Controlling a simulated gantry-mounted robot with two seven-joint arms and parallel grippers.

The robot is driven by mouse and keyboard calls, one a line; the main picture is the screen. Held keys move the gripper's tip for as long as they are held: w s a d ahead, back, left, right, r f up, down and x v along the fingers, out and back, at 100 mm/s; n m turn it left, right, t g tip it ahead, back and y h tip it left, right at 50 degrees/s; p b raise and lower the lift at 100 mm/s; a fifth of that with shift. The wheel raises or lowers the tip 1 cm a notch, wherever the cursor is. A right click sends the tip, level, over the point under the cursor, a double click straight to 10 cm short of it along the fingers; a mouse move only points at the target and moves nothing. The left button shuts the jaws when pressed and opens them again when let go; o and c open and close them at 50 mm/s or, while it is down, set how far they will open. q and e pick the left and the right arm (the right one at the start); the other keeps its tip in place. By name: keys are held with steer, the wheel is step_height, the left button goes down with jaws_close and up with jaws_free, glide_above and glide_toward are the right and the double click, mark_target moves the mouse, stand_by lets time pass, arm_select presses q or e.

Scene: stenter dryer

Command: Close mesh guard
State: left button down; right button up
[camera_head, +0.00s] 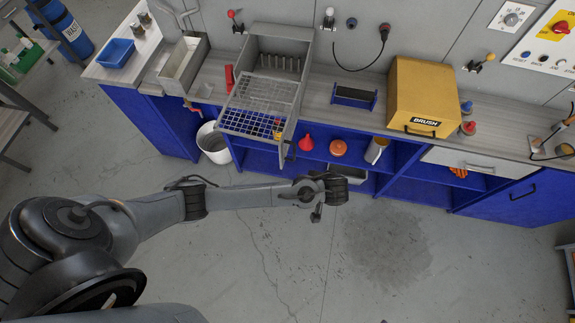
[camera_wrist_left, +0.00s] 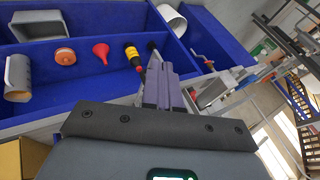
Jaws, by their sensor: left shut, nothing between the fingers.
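The mesh guard (camera_head: 262,92) is a wire-mesh panel in the head view. It lies at the front of a grey metal housing (camera_head: 281,41) and reaches out past the bench's front edge, so it stands open. My left arm comes in from the left, its wrist (camera_head: 330,187) in front of the bench, below and right of the guard and apart from it. My left gripper (camera_wrist_left: 160,68) is shut and empty in the left wrist view, pointing towards the blue shelf. I cannot clearly make out the mesh in that view. My right gripper is not in view.
A yellow BRUSH box (camera_head: 421,92) and a dark block (camera_head: 354,95) stand on the bench right of the guard. A red funnel (camera_head: 305,142) and an orange disc (camera_head: 338,148) sit on the shelf. A white bucket (camera_head: 213,143) stands left. The floor in front is free.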

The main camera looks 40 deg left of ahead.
arm_select(q)
steer(key=w+r+t, duration=0.1)
steer(key=w+r, duration=0.3)
steer(key=w, duration=0.2)
steer(key=p, duration=0.2)
glide_toward(283, 157)
step_height(283, 157, down, 5)
steer(key=w+a, duration=0.1)
steer(key=a, duration=0.1)
steer(key=shift+a, duration=0.4)
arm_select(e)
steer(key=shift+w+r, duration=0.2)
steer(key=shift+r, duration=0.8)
arm_select(q)
steer(key=shift+f, duration=0.1)
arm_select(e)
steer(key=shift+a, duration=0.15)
